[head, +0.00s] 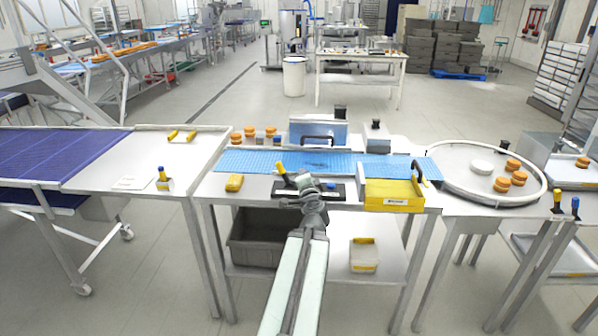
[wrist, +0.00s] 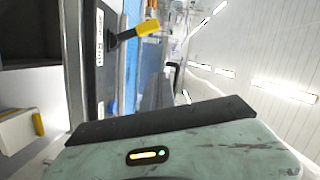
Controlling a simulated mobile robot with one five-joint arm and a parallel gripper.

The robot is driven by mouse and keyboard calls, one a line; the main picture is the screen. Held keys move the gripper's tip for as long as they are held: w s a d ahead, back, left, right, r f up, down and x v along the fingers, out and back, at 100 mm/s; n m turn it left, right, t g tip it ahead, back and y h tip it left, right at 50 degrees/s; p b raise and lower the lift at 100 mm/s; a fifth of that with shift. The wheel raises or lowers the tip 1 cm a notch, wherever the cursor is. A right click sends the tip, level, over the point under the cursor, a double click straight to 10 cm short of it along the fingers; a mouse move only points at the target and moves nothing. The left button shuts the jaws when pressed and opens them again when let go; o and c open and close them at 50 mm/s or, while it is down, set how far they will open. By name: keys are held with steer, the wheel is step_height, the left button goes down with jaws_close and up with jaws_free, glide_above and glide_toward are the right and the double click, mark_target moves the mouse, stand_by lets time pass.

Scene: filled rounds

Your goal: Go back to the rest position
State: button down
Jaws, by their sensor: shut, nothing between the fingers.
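My gripper (head: 308,186) is at the end of my arm in the head view, over the front edge of the middle steel table (head: 222,188). It is shut and holds nothing. It is small and dark there, and its fingertips are hard to make out. A yellow-handled tool (head: 281,169) stands just to its left and beyond it, by a black strip. The yellow handle also shows in the wrist view (wrist: 147,28). I cannot tell whether the gripper touches the strip.
A yellow bin (head: 393,196) stands to the right of my gripper and a yellow block (head: 234,183) lies to the left. A blue belt (head: 250,161) runs behind. A round turntable (head: 455,182) with orange rounds is at right. A grey crate (head: 252,246) sits below.

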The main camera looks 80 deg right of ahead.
steer(key=shift+w+a, duration=0.2)
steer(key=shift+w, duration=0.4)
steer(key=shift+s, duration=0.1)
